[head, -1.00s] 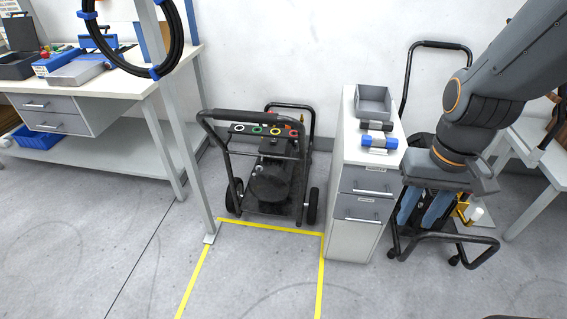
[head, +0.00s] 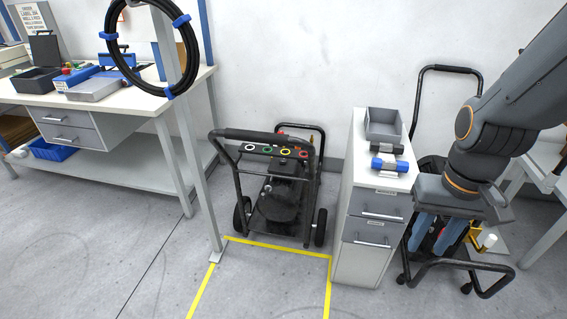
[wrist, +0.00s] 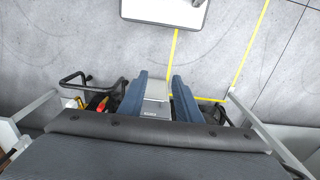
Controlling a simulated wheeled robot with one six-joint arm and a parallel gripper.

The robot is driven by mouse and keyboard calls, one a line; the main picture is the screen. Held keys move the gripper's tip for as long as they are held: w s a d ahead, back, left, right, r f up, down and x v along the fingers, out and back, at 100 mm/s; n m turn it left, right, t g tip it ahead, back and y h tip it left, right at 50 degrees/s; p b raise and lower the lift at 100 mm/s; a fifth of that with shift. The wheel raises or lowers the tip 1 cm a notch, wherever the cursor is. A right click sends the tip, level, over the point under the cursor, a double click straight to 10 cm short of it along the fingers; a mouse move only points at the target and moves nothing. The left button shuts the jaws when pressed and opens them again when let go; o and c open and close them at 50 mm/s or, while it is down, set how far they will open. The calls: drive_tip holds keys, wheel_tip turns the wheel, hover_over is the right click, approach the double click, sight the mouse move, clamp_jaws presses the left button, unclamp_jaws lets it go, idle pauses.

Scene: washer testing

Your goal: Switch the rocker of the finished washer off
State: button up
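A black pressure washer (head: 282,195) on a wheeled tube frame stands upright against the wall, behind the yellow floor line. Several coloured rings show on its panel (head: 262,149) below the handle. A second black wheeled frame (head: 447,68) stands at the right, largely hidden behind my arm; its lower tube also shows in the wrist view (wrist: 75,79). I cannot make out a rocker on either, nor which one is finished. My gripper (head: 426,248) hangs in front of the right-hand frame, fingers pointing down. In the wrist view its blue fingers (wrist: 160,78) are apart with nothing held between them.
A drawer cabinet (head: 366,232) stands between the two frames, with a grey bin (head: 383,124) and a blue-ended part (head: 390,165) on top. A workbench (head: 130,105) and post with a hose coil (head: 118,60) are at left. The yellow-marked floor (head: 270,285) is clear.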

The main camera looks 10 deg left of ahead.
drive_tip(key=c, duration=0.4)
drive_tip(key=shift+r+p, duration=0.4)
drive_tip(key=shift+p, duration=0.05)
drive_tip(key=c, duration=0.3)
wheel_tip(320, 180, up, 15)
drive_tip(key=t+p, duration=0.2)
drive_tip(key=p, duration=1.2)
drive_tip(key=shift+f, duration=0.15)
clamp_jaws()
drive_tip(key=shift+f, duration=0.1)
